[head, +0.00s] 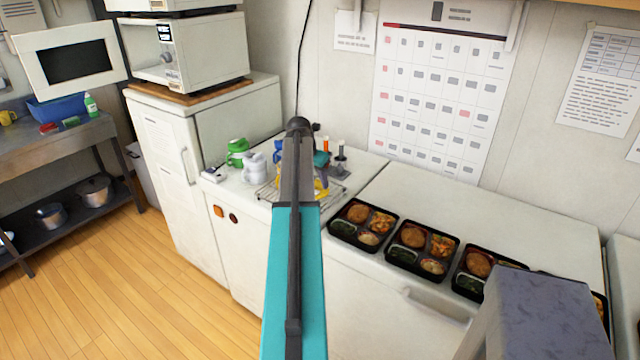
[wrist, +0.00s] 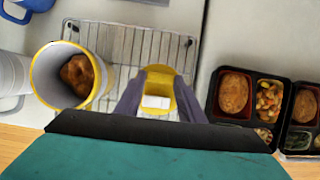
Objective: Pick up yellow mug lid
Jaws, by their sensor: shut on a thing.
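The yellow mug lid (wrist: 159,82), with a white block-like part on it, is between the two fingers of my gripper (wrist: 158,98) in the wrist view. The gripper is shut on it, over the wire rack (wrist: 97,35). I cannot tell whether the lid touches the rack. In the head view my arm hides most of the gripper, and a bit of yellow (head: 321,190) shows beside it. A white mug with a yellow rim (wrist: 40,75) is left of the gripper, open at the top with a brown food piece (wrist: 78,75) inside.
A blue mug (wrist: 35,4) is at the top left of the wrist view. Several black bento trays (head: 386,240) line the counter to the right. A green item (head: 237,147) and bottles (head: 340,160) stand near the rack. A wall rises behind the counter.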

